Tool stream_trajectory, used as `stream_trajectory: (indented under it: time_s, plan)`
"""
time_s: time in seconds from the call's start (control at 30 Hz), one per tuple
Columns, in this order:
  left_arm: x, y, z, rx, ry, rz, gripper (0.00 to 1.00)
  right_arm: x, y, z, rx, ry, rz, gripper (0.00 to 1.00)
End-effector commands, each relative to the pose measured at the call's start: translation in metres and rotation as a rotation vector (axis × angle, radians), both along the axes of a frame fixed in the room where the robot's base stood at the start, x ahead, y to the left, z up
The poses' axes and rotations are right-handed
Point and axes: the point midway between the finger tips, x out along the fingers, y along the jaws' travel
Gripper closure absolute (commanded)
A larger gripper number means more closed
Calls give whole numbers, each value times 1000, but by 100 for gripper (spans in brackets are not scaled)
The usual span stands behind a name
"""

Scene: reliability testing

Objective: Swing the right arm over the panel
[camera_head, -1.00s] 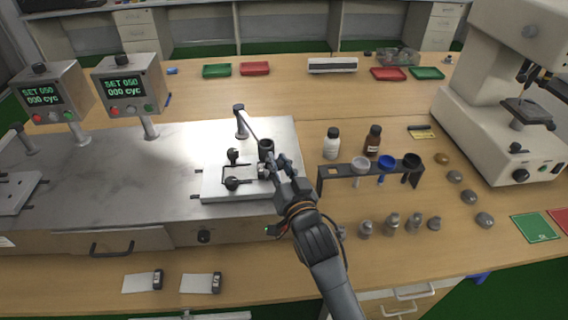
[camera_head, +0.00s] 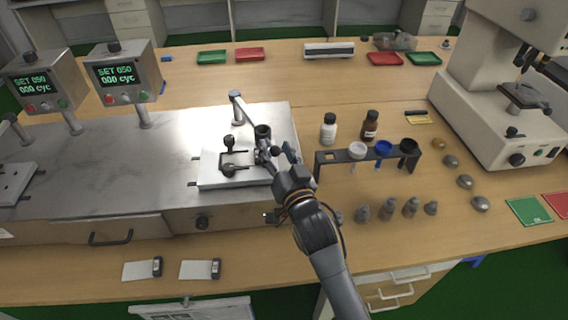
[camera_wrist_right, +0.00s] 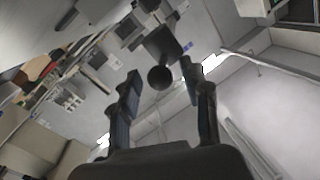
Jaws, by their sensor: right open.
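The right test station has a white panel (camera_head: 210,178) on its metal deck, with a dark frame and knobs on it. A swing arm (camera_head: 243,108) runs from a post behind the panel to a dark cylindrical weight (camera_head: 262,132) near the panel's right side. My right gripper (camera_head: 276,150) is open just in front of the weight, at the panel's right edge. In the right wrist view a dark round knob (camera_wrist_right: 160,77) shows between my open fingers (camera_wrist_right: 160,88). I cannot tell whether they touch it. My left gripper is out of view.
A rack with cups (camera_head: 340,157), a white bottle (camera_head: 328,130) and a brown bottle (camera_head: 370,127) stand to the right. Several small metal weights (camera_head: 388,209) stand in front of the rack. Control boxes (camera_head: 122,73) rise behind the deck at left. The deck's middle is clear.

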Motion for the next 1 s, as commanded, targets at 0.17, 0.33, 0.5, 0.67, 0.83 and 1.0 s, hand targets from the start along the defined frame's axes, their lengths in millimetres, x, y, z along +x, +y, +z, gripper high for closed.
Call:
stream_trajectory:
  time_s: [0.17,0.33,0.5,0.67,0.83,1.0]
  plan:
    - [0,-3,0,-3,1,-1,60,-29,-12,-1,0,2,0,54]
    - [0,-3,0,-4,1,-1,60,-64,-27,-1,-1,3,-1,54]
    - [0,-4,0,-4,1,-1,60,-90,-38,-2,-2,3,-1,54]
    - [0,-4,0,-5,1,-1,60,-102,-43,-1,-2,2,0,54]
    - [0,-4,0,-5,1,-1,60,-105,-44,-1,-2,2,0,54]
    - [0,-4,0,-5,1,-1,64,-105,-44,-1,-1,1,-1,54]
